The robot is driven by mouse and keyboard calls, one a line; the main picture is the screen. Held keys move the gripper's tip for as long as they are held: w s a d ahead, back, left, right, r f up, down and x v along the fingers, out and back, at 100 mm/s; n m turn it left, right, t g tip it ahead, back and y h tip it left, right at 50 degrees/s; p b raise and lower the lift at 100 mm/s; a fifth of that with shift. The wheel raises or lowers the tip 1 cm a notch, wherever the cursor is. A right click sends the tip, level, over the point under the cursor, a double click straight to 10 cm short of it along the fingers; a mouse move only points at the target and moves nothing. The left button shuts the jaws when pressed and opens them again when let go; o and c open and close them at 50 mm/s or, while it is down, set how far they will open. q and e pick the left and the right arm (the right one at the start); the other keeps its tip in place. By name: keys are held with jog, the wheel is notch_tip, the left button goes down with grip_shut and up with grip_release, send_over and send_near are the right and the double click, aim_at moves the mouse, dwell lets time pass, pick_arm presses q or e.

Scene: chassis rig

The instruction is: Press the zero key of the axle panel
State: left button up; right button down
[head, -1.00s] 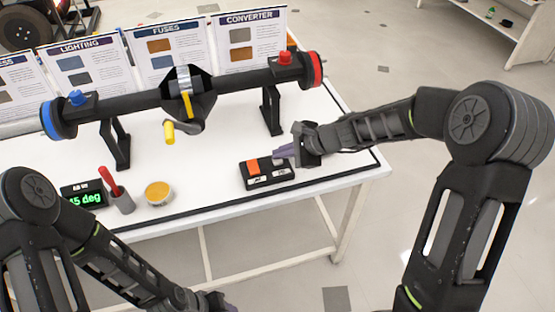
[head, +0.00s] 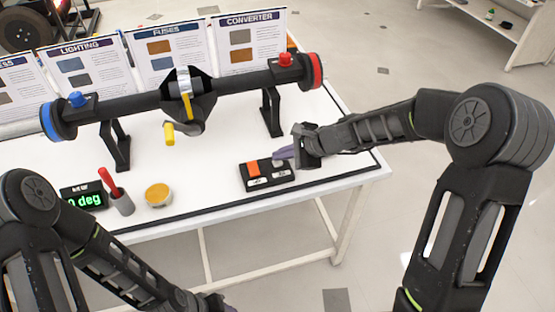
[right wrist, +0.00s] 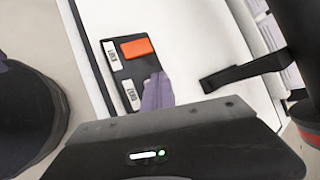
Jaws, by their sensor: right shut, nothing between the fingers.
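The axle panel (head: 267,175) is a small black box near the table's front right, with an orange key (head: 253,168) and a grey key (head: 279,162) side by side. White label plates run along its front; they are too small to read surely. My right gripper (head: 283,153) is shut and empty, its purple fingertips at the grey key. In the right wrist view the fingertips (right wrist: 156,92) cover that key, so contact is hidden. My left gripper (head: 215,303) is barely visible at the bottom edge.
A black axle (head: 130,103) with a blue and a red end stands on supports behind the panel. A grey cup (head: 122,203) with a red-handled tool and a round yellow-topped tin (head: 158,194) stand at front left. White table is clear between tin and panel.

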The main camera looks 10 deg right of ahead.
aim_at(281, 163)
jog(key=shift+r+p, duration=0.3)
jog(key=shift+r, duration=0.3)
notch_tip(281, 163, up, 5)
jog(key=p, duration=0.4)
dwell(0.9)
